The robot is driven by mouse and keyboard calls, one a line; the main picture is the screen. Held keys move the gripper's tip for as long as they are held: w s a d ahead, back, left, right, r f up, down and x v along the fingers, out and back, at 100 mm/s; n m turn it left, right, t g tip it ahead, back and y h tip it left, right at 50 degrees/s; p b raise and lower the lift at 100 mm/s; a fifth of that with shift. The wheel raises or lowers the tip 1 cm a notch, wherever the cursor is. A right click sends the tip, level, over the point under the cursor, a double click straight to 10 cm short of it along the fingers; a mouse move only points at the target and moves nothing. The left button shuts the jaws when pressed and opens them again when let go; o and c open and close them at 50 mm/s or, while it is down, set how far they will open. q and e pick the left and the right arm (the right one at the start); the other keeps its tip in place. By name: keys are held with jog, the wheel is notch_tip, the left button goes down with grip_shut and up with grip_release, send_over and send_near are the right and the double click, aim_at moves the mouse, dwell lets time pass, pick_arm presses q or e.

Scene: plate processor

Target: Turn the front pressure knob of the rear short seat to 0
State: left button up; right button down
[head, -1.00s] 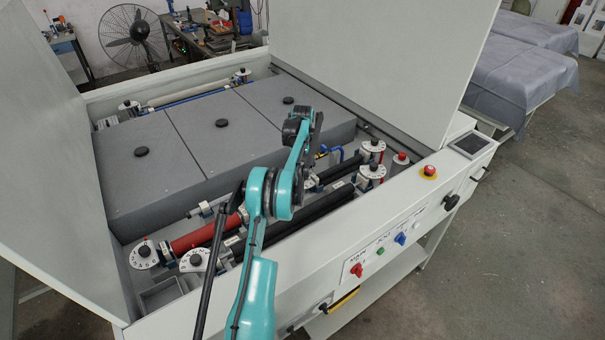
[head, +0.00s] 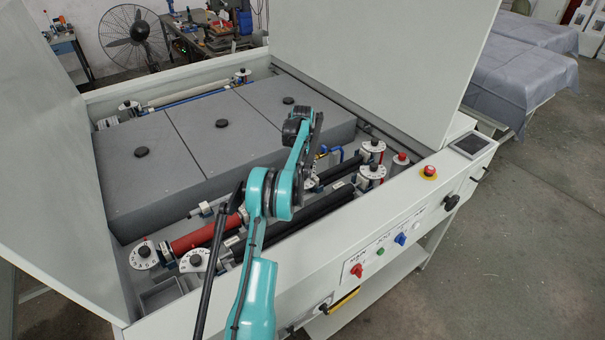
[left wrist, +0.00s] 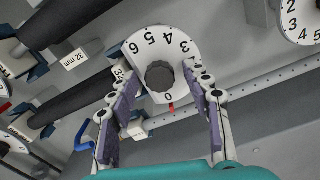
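In the left wrist view a white numbered dial (left wrist: 187,42) has a dark round knob (left wrist: 160,76) at its centre. The 0 on the dial sits at its lower edge, beside a small red mark (left wrist: 171,107). My left gripper (left wrist: 157,78) is open, with one finger on each side of the knob; I cannot tell whether either finger touches it. My right gripper is not in view.
Another numbered dial (left wrist: 302,20) is at the upper right of the wrist view. Dark rollers (left wrist: 75,100) lie to the left. In the head view a grey block surface (head: 200,130) fills the rear, with two dials (head: 371,172) right of my arm. Raised panels (head: 365,60) flank the machine.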

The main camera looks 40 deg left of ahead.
pick_arm(q)
notch_tip(320, 180, up, 12)
dwell(0.5)
dwell(0.4)
